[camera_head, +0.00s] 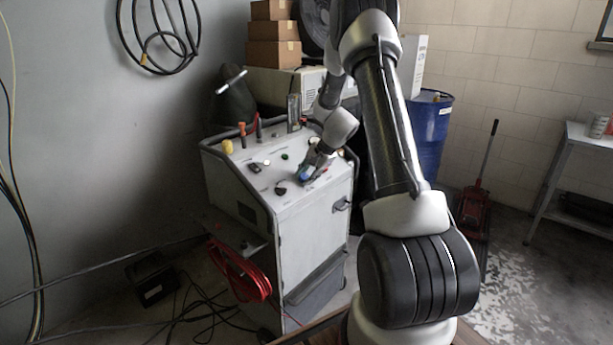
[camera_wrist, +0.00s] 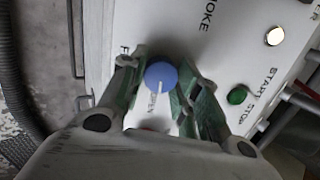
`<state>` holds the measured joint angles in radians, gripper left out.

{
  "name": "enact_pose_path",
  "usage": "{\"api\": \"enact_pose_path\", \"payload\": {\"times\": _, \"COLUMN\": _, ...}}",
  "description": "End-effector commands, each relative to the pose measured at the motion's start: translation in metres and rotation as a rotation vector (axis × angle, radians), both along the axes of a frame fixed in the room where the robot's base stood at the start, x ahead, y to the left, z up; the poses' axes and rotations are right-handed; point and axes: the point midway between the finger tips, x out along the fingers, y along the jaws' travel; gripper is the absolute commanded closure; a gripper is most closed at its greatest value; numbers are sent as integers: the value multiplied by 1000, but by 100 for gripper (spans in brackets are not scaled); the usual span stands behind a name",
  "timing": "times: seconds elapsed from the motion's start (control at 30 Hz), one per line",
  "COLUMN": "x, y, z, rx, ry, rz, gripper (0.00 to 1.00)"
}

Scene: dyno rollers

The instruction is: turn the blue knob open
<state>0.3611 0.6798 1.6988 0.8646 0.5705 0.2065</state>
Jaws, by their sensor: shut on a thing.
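The blue knob (camera_wrist: 160,76) is in the middle of the wrist view, on the white panel with printed labels. A pale pointer line on it runs down the picture toward the word OPEN. My gripper (camera_wrist: 158,88) has its green-padded fingers on the left and right sides of the knob, shut on it. In the head view the blue knob (camera_head: 305,174) shows as a small blue spot on the cabinet's top panel (camera_head: 240,160). My gripper (camera_head: 312,168) reaches down to it there and hides part of it.
A green button (camera_wrist: 237,95) and a lit pale button (camera_wrist: 274,36) lie right of the knob in the wrist view. Yellow and orange-red handles stand at the panel's back left. A blue drum (camera_head: 430,135) stands behind my arm.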

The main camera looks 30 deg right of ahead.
Motion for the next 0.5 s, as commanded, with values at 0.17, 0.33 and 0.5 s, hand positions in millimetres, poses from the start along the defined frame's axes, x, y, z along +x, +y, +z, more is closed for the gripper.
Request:
{"api": "enact_pose_path", "payload": {"times": 0.17, "x": 0, "y": -1, "z": 0, "rx": 34, "ry": 13, "rz": -71, "gripper": 92}}
{"api": "enact_pose_path", "payload": {"times": 0.33, "x": 0, "y": 0, "z": 0, "rx": 55, "ry": 19, "rz": -109, "gripper": 92}}
{"api": "enact_pose_path", "payload": {"times": 0.5, "x": 0, "y": 0, "z": 0, "rx": 62, "ry": 23, "rz": -124, "gripper": 92}}
